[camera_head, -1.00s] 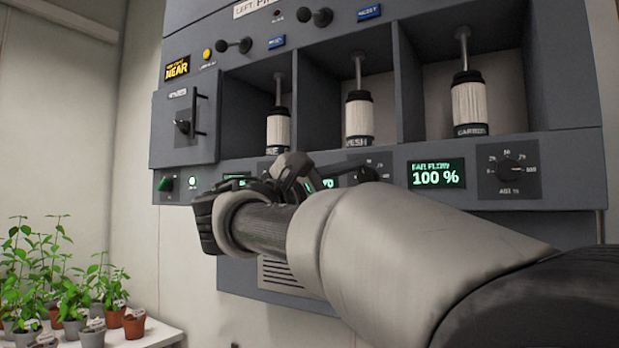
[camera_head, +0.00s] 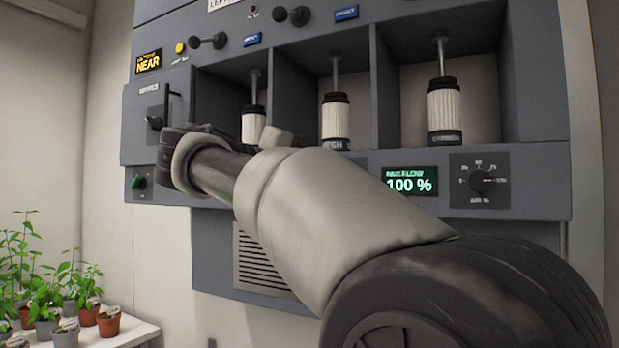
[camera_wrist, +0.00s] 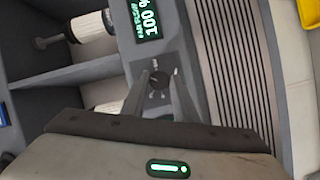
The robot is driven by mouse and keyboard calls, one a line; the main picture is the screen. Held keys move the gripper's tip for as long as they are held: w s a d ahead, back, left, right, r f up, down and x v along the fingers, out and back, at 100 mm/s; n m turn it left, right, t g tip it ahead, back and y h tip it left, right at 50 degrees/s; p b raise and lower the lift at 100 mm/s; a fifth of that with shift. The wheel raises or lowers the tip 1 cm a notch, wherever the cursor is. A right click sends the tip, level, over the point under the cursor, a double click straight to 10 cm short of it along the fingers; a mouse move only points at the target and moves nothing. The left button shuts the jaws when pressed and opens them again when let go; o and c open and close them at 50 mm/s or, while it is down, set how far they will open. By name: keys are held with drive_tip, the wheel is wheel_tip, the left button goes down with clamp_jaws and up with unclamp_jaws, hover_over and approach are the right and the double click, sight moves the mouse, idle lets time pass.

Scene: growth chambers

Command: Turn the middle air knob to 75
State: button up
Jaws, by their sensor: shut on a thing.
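The middle air knob (camera_wrist: 160,79) is a small dark knob on a square dial plate, seen in the wrist view. My gripper (camera_wrist: 160,88) is shut on it, one finger on each side. The knob's pointer and exact setting are too small to read. In the head view my arm hides this knob and its flow display. The far flow display (camera_head: 409,185) beside it reads 100 %; it also shows in the wrist view (camera_wrist: 147,20).
The right air knob (camera_head: 481,181) is clear of my arm. Bays above hold white filter cylinders (camera_head: 446,110). A vent grille (camera_head: 262,262) lies below. Potted plants (camera_head: 45,305) stand at lower left.

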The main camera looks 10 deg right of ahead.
drive_tip(key=shift+r+m+y, duration=0.2)
drive_tip(key=shift+m+y, duration=0.4)
drive_tip(key=shift+m, duration=0.4)
drive_tip(key=o, duration=1.1)
drive_tip(key=shift+d, duration=0.1)
drive_tip(key=shift+c, duration=0.2)
drive_tip(key=shift+f, duration=0.1)
drive_tip(key=p+v, duration=0.4)
drive_tip(key=v, duration=1.3)
drive_tip(key=shift+a, duration=0.25)
